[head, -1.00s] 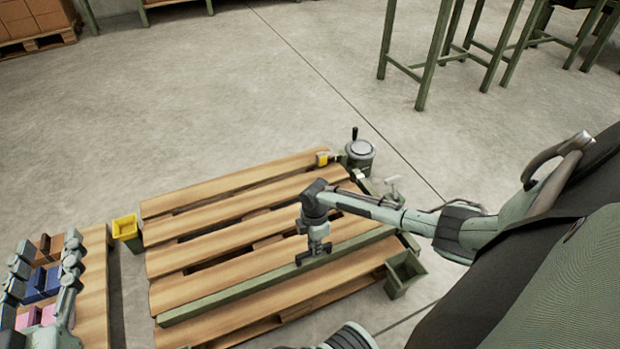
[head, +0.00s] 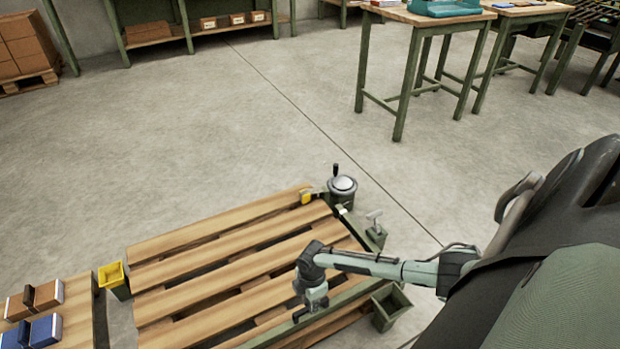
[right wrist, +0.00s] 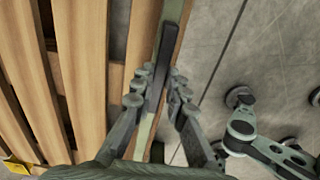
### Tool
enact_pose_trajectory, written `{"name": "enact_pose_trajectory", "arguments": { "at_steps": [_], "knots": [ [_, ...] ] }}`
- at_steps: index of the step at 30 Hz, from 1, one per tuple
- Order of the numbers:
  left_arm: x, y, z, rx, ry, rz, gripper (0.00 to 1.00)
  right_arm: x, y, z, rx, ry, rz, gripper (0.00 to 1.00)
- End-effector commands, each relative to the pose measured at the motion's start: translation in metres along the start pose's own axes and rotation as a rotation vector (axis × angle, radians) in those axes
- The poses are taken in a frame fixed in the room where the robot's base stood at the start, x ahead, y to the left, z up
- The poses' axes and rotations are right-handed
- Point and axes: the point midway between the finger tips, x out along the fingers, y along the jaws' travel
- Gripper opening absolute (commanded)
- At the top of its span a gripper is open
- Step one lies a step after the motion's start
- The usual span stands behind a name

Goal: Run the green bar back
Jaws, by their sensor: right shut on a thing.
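The long green bar (head: 347,297) lies across the slatted wooden pallet top, near its near right side. Its lower left end is cut off by the bottom of the head view. My right gripper (head: 311,309) is down on the bar. In the right wrist view its fingers (right wrist: 158,95) are closed around a dark upright grip piece (right wrist: 170,45) on the bar, and the green bar (right wrist: 146,132) shows beneath. My left gripper is not in view.
A crank-topped pot (head: 343,186) stands at the pallet's far right corner. Wooden slats (head: 235,262) behind the bar are clear. A side board (head: 75,322) holds boxes.

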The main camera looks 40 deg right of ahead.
Motion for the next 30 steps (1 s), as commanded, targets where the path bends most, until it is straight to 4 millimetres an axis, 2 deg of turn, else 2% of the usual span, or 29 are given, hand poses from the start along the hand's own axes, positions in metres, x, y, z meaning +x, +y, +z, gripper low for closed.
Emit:
{"name": "enact_pose_trajectory", "arguments": {
  "at_steps": [1,10,11,15,16,25,30],
  "knots": [
    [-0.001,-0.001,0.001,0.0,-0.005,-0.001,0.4,0.001,-0.006,-0.002,-0.001,0.001,-0.013,0.0],
    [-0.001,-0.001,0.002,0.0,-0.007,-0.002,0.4,0.002,-0.009,-0.002,-0.001,0.002,-0.019,0.0],
    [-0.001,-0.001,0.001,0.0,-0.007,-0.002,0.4,0.002,-0.009,-0.002,-0.001,0.002,-0.02,0.16],
    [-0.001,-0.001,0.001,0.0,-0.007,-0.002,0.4,0.002,-0.009,-0.002,-0.001,0.002,-0.019,0.33],
    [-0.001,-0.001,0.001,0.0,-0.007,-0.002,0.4,0.002,-0.008,-0.002,-0.001,0.002,-0.018,0.34],
    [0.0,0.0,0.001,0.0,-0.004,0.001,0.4,-0.001,-0.005,-0.001,-0.001,0.001,-0.01,0.34],
    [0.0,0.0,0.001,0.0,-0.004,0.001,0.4,-0.019,-0.004,0.0,-0.002,0.001,-0.008,0.34]
  ]
}}
